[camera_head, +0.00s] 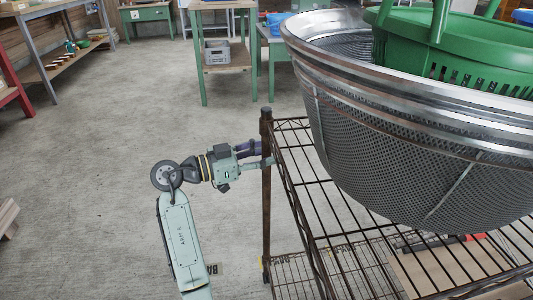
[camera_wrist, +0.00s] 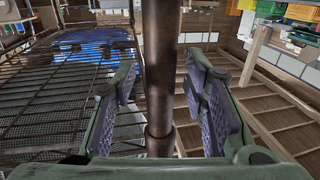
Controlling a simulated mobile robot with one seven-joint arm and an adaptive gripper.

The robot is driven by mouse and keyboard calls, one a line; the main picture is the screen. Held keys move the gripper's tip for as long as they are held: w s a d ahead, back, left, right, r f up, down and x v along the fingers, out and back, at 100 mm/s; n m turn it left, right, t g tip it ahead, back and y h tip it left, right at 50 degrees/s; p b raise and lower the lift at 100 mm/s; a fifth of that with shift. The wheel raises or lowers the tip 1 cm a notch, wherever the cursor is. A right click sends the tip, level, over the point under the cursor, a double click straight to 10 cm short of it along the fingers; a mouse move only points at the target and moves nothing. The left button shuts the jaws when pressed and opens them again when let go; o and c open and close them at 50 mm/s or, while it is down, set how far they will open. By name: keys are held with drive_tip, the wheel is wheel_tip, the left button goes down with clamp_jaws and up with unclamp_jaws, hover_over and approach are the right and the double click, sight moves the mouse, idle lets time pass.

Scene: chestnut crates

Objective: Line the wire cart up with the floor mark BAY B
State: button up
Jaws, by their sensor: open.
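The wire cart (camera_head: 297,203) stands at the right of the head view, a dark rack with a wire top shelf and a lower shelf. In the wrist view the post (camera_wrist: 160,75) stands upright between the two open finger pads of my gripper (camera_wrist: 165,100), with gaps at both sides. A floor label (camera_head: 212,268) beginning "BA" shows beside my arm, left of the post. The rest of its text is hidden or unclear, so I cannot tell which bay it names.
A large perforated metal bowl (camera_head: 390,140) with a green basket (camera_head: 450,55) in it sits on the cart's top. A green-legged table (camera_head: 228,58) stands behind. A grey-legged bench (camera_head: 42,62) is at far left. Open concrete floor (camera_head: 120,120) lies left of the cart.

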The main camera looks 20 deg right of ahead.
drive_tip(key=shift+a, duration=0.1)
drive_tip(key=a, duration=1.1)
drive_tip(key=shift+w+a, duration=0.35)
drive_tip(key=shift+a, duration=0.05)
